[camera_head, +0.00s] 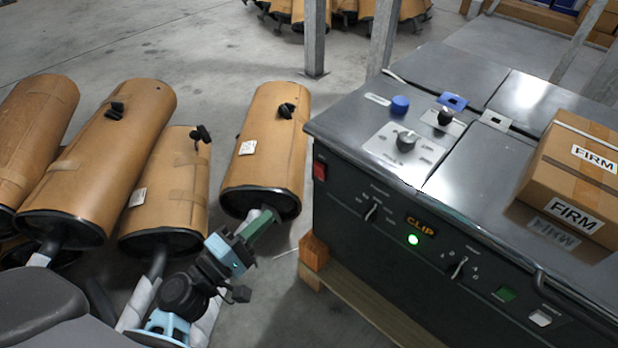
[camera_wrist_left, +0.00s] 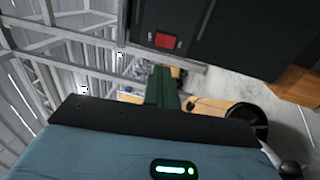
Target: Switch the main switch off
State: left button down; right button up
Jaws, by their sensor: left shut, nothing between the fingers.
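A red rocker switch (camera_head: 320,170) sits at the upper left end of the front panel of the dark grey machine (camera_head: 360,235). In the left wrist view the red switch (camera_wrist_left: 166,41) shows above the fingertips, with small white marks at either side. Which side of it is pressed in I cannot tell. My left gripper (camera_head: 268,218) is in front of the machine's left end, below and left of the switch and apart from it. Its green fingers (camera_wrist_left: 163,88) are shut with nothing between them. My right gripper is in neither view.
A green lamp (camera_head: 413,239) glows on the panel beside several knobs. A cardboard box (camera_head: 575,175) lies on the machine top. Cardboard-wrapped mufflers (camera_head: 268,140) stand left of the machine, close behind my left gripper. A wooden pallet (camera_head: 375,305) lies under the machine.

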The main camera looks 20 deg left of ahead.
aim_at(319, 169)
pick_arm(q)
jog(key=shift+w, duration=0.1)
jog(key=p+x, duration=0.1)
jog(key=x, duration=1.1)
jog(key=shift+w+d+r, duration=0.1)
jog(key=shift+w, duration=0.2)
jog(key=shift+w+d, duration=0.25)
jog(key=shift+w, duration=0.3)
